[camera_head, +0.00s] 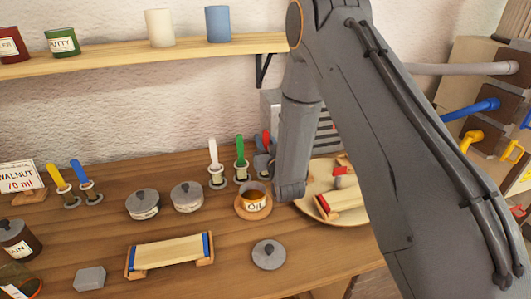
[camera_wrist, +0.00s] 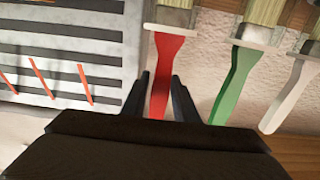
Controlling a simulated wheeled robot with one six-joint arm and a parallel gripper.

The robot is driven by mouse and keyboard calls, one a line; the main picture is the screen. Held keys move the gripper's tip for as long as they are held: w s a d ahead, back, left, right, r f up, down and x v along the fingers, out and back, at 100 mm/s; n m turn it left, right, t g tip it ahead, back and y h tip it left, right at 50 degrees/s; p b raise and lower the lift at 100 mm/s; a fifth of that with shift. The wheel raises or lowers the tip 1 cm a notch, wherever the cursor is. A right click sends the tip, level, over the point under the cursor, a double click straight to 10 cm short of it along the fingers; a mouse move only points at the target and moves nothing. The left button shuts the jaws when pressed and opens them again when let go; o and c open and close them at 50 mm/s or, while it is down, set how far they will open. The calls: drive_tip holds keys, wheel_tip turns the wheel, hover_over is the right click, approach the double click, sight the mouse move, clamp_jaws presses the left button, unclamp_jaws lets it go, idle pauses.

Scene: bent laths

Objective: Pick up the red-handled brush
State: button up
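The red-handled brush (camera_head: 266,137) stands upright at the back of the bench, right of the green-handled brush (camera_head: 240,148). My arm and gripper partly hide it in the head view. In the wrist view the red handle (camera_wrist: 168,62) hangs downward in the picture, its holder at the top. My gripper (camera_wrist: 160,77) is open, with one dark finger on each side of the red handle and a small gap showing. The gripper (camera_head: 262,160) is small and partly hidden in the head view.
A white-handled brush (camera_head: 214,157) stands left of the green one. An oil cup (camera_head: 254,196) sits in front. A slatted grey box (camera_wrist: 60,55) is close by. A round tray (camera_head: 312,207) with a lath lies to the right. A shelf (camera_head: 130,57) runs above.

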drive_tip(key=shift+w+a, duration=0.2)
drive_tip(key=shift+w, duration=0.7)
clamp_jaws()
